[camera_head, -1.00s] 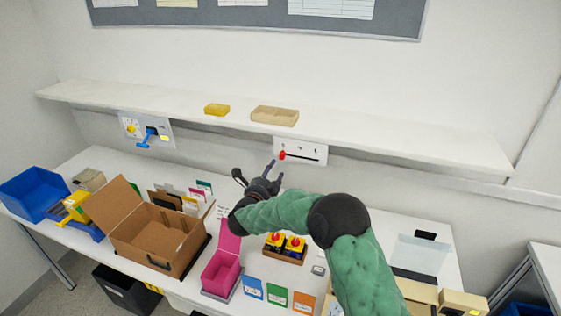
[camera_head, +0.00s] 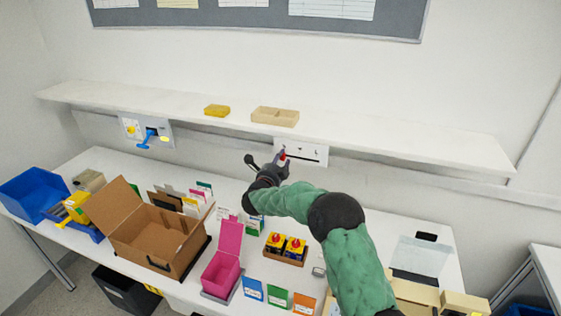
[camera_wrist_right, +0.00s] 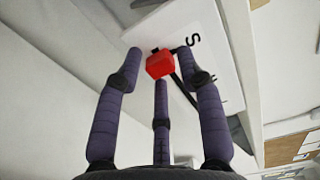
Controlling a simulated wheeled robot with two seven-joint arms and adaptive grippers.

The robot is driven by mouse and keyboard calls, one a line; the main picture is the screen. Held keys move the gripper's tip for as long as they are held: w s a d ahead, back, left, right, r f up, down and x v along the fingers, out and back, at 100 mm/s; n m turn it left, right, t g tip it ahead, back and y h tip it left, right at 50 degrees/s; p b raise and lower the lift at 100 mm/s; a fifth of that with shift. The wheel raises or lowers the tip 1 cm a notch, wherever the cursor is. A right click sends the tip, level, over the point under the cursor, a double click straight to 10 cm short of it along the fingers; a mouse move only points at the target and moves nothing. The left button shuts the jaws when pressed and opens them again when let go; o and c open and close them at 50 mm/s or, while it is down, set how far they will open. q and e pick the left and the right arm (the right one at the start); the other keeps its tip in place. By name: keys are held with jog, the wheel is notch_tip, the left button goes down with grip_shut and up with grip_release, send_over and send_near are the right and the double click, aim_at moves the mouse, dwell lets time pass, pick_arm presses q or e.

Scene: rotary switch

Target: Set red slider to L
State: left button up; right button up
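The red slider (camera_head: 282,156) sits at the left end of a dark slot in a white panel (camera_head: 315,152) below the shelf. In the right wrist view the red knob (camera_wrist_right: 160,65) lies between the fingertips, close to the printed letter S (camera_wrist_right: 194,41). My right gripper (camera_head: 284,163) is at the slider and partly hides it. In the wrist view its three purple fingers (camera_wrist_right: 159,62) are spread around the knob, with a gap on the left; contact on the right is unclear. The L mark is too small to read in the head view. My left gripper is not in view.
The white shelf (camera_head: 400,143) overhangs just above the panel. A second panel with a blue handle (camera_head: 147,138) is further left. On the table below stand an open cardboard box (camera_head: 160,240), a pink box (camera_head: 223,265) and a small tray with yellow items (camera_head: 285,247).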

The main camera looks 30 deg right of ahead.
aim_at(318, 162)
grip_shut()
jog(key=shift+f, duration=0.1)
jog(key=s+d+b, duration=0.2)
jog(key=s, duration=0.1)
jog(key=s+d+b, duration=0.2)
jog(key=s+d, duration=0.1)
jog(key=s+d+b, duration=0.2)
jog(key=s+d, duration=0.1)
jog(key=shift+s+f, duration=0.15)
jog(key=shift+f, duration=0.05)
jog(key=o, duration=0.5)
grip_release()
jog(key=shift+s, duration=0.1)
jog(key=shift+d+r, duration=0.1)
jog(key=shift+r, duration=0.05)
jog(key=shift+s+a, duration=0.15)
jog(key=shift+a, duration=0.15)
jog(key=v, duration=1.1)
jog(key=shift+s+a, duration=0.1)
jog(key=shift+s, duration=0.1)
